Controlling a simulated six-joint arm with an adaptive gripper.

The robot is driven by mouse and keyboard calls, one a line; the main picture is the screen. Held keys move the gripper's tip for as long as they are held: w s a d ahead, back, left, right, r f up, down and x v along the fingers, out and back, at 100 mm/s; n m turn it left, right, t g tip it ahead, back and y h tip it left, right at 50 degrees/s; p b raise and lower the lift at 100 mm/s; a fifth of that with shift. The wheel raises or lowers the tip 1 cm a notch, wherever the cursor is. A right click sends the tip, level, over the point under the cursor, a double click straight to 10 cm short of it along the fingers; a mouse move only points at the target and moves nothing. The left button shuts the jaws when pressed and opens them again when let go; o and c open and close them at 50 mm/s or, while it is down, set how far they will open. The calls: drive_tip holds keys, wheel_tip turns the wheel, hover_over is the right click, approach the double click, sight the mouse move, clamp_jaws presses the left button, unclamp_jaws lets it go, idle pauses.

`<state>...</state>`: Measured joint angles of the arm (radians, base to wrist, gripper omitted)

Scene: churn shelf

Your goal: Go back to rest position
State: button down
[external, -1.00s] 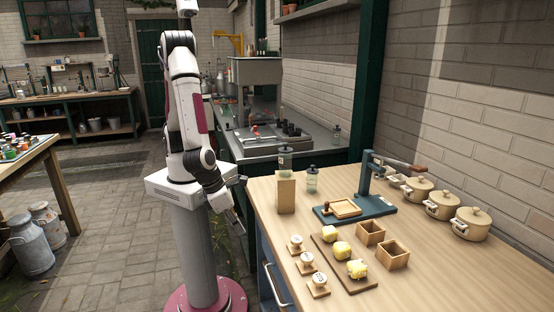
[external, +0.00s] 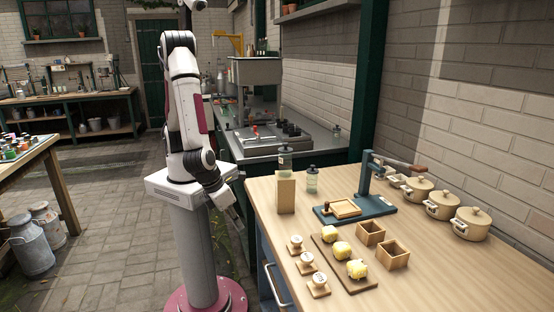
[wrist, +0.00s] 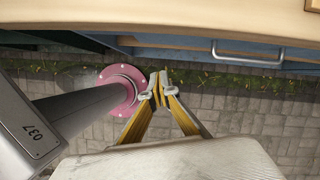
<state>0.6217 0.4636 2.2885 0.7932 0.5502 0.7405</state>
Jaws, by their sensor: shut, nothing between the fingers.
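My gripper (wrist: 158,92) is shut and empty in the wrist view, its yellow-lined fingers meeting at the tips. It points down toward the paved floor, beside my own column and its pink base. In the external view my gripper (external: 237,212) hangs low beside my column, just left of the wooden table's (external: 440,270) near left edge. It is apart from everything on the table. My arm is folded upright above the column.
The table holds yellow butter pieces (external: 343,250) on a board, wooden boxes (external: 393,254), stamps (external: 319,285), a teal press (external: 366,180), beige pots (external: 470,222) and jars (external: 312,179). The table edge and blue drawer front (wrist: 190,50) are close to the gripper. Milk cans (external: 33,250) stand at left.

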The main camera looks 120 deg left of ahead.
drive_tip(key=s+a+r+n+t+h, duration=0.1)
drive_tip(key=s+a+r+n, duration=0.3)
drive_tip(key=r+n, duration=0.4)
drive_tip(key=s+a+r+n+t+h, duration=0.1)
drive_tip(key=s+a+r+n, duration=0.4)
drive_tip(key=r+n, duration=0.3)
drive_tip(key=s+a+r+n+t+h, duration=0.1)
drive_tip(key=s+a+r+n, duration=0.3)
drive_tip(key=r+n, duration=0.3)
drive_tip(key=shift+s+a+r+n+h, duration=0.2)
drive_tip(key=shift+s+r+n+h, duration=0.15)
drive_tip(key=shift+r, duration=1.5)
drive_tip(key=shift+w, duration=0.1)
